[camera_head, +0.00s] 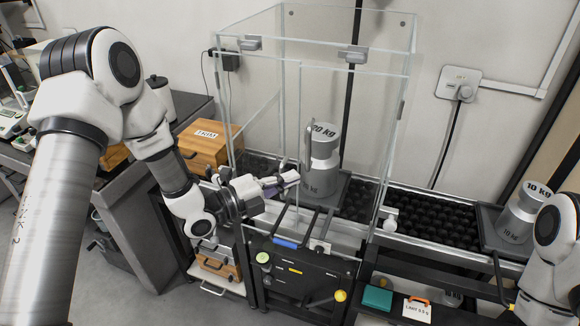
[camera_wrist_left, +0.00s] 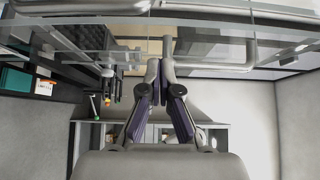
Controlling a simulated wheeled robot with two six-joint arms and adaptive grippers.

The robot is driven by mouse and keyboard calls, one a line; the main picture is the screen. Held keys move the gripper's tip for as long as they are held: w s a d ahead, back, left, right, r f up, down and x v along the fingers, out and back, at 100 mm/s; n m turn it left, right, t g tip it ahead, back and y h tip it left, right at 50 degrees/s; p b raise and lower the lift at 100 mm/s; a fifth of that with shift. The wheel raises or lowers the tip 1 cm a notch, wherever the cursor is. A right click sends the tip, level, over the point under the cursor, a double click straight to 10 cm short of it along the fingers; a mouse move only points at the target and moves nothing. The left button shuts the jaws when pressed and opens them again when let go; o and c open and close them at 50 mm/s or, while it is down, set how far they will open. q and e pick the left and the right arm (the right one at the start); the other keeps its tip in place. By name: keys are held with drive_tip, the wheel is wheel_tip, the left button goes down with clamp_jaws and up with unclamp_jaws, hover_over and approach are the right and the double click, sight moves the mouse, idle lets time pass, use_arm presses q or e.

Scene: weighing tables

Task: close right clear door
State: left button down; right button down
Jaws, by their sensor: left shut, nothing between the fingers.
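A tall clear enclosure (camera_head: 345,55) with pale edges stands on the middle table, with a grey weight marked 20 kg (camera_head: 321,160) inside. Its clear panels overlap, so I cannot tell which one is the right door or how far it stands open. Grey handles (camera_head: 352,54) show near its top. My left gripper (camera_head: 290,181) is shut and empty at the lower front, close to a clear panel. In the left wrist view, its dark-padded fingers (camera_wrist_left: 160,72) come together beside grey handle bars (camera_wrist_left: 235,68); whether they touch is unclear. My right gripper is out of frame.
A wooden box (camera_head: 203,145) stands left of the enclosure. A black roller track (camera_head: 440,222) leads right to a 10 kg weight (camera_head: 520,215). A dark front panel (camera_head: 300,270) with knobs sits below the enclosure. A teal box (camera_head: 377,298) lies on the lower shelf.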

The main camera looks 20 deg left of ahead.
sight(300, 165)
use_arm(q)
drive_tip(key=w, duration=0.3)
drive_tip(key=shift+w+a+p, duration=0.2)
drive_tip(key=shift+a+p, duration=0.1)
drive_tip(key=shift+a, duration=0.1)
drive_tip(key=shift+d, duration=0.1)
drive_tip(key=shift+w+f+b, duration=0.2)
drive_tip(key=shift+w+b, duration=0.2)
drive_tip(key=shift+b, duration=0.25)
drive_tip(key=shift+w+a, duration=0.2)
drive_tip(key=shift+w, duration=0.2)
drive_tip(key=shift+r, duration=0.15)
